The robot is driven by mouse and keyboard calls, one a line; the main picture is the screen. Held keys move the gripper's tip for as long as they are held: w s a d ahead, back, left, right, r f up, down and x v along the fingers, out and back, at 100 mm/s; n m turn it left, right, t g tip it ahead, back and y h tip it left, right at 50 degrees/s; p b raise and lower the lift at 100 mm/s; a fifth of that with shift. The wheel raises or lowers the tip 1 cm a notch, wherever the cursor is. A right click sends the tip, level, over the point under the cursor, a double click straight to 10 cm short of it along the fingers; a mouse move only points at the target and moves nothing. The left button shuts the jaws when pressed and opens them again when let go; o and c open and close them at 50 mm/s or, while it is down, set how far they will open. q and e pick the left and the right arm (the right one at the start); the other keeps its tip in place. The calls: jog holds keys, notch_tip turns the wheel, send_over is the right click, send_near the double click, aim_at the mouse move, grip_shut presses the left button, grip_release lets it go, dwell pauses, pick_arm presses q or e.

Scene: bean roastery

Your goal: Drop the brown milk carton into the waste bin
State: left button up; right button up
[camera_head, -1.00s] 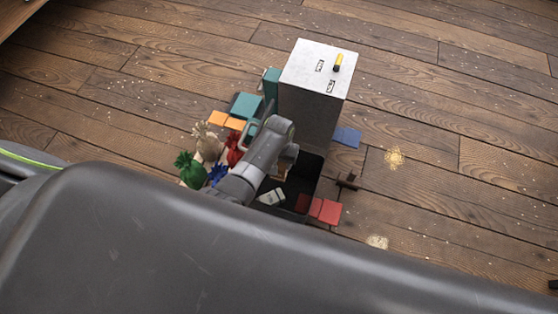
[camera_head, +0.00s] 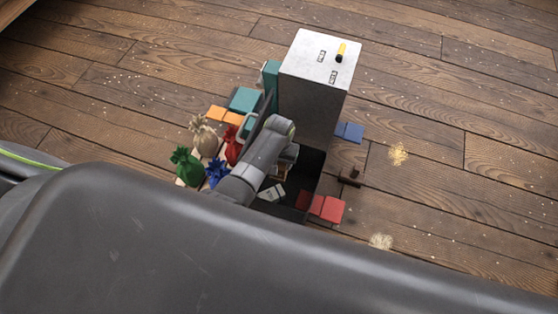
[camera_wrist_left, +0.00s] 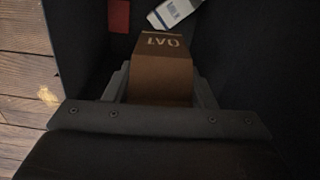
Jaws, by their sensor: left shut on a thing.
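The brown milk carton (camera_wrist_left: 158,72) is between the two fingers of my left gripper (camera_wrist_left: 160,84), with light lettering on its near-top face. The left gripper (camera_head: 283,172) is shut on it, and the head view shows only a small part of gripper and carton past my arm. The waste bin (camera_head: 312,172) is a dark open box below the grey cabinet. The carton is over or inside the bin's opening, with dark bin walls (camera_wrist_left: 250,60) around it in the wrist view. My right gripper is not in view.
A white labelled pack (camera_wrist_left: 172,11) and a red piece (camera_wrist_left: 119,15) lie in the bin. A tall grey cabinet (camera_head: 312,95) stands behind it. Coloured sacks (camera_head: 205,140) stand to the left. Red blocks (camera_head: 328,208) lie at the right, beyond which the floor is mostly clear.

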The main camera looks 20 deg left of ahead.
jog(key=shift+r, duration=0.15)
pick_arm(q)
jog(key=o, duration=1.1)
jog(key=shift+c, duration=0.2)
jog(key=shift+r, duration=0.15)
notch_tip(320, 180, up, 6)
jog(key=p, duration=0.3)
jog(key=shift+r, duration=0.55)
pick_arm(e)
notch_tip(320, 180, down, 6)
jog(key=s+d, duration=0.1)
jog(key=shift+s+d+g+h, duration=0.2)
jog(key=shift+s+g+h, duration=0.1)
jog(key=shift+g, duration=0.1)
